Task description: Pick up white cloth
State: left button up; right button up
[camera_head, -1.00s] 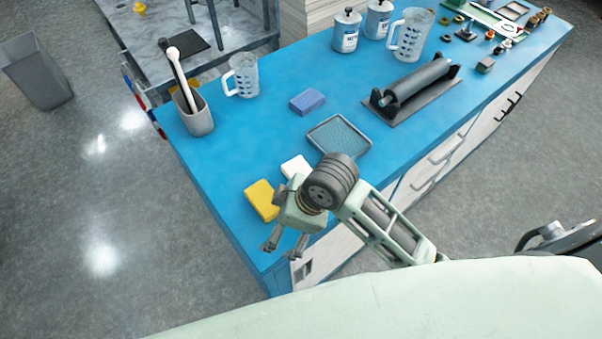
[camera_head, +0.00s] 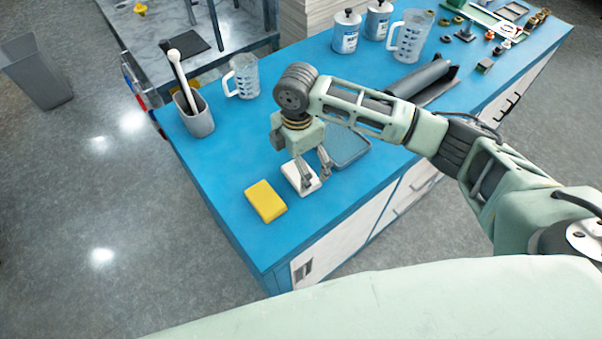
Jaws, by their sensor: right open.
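The white cloth (camera_head: 290,174) is a small folded pad lying on the blue bench top, between the yellow cloth (camera_head: 265,201) and the grey tray. My right gripper (camera_head: 315,185) points down at it, with its fingers open over the cloth's right part. The fingers hide some of the cloth. I cannot tell whether the fingertips touch it. My left gripper is not in view.
A grey tray (camera_head: 350,152) lies just right of the gripper, partly hidden by my arm. A grey holder (camera_head: 196,118) and a measuring jug (camera_head: 244,77) stand at the back left. The front left corner is clear.

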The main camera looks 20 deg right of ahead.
aim_at(297, 175)
notch_tip(297, 175, down, 4)
jog(key=shift+a+r+p, duration=0.1)
jog(key=shift+r+p, duration=0.05)
jog(key=shift+p, duration=0.5)
jog(key=shift+f, duration=0.5)
jog(key=c, duration=1.1)
jog(key=shift+r, duration=0.1)
jog(key=shift+w+r, duration=0.1)
jog(key=shift+r, duration=0.35)
notch_tip(297, 175, up, 3)
jog(key=shift+f+b, duration=0.1)
jog(key=shift+b, duration=0.7)
jog(key=s+d+r+b, duration=0.2)
jog(key=s+d+r, duration=0.5)
jog(key=s, duration=0.2)
jog(key=shift+s, duration=0.2)
jog(key=shift+r, duration=0.1)
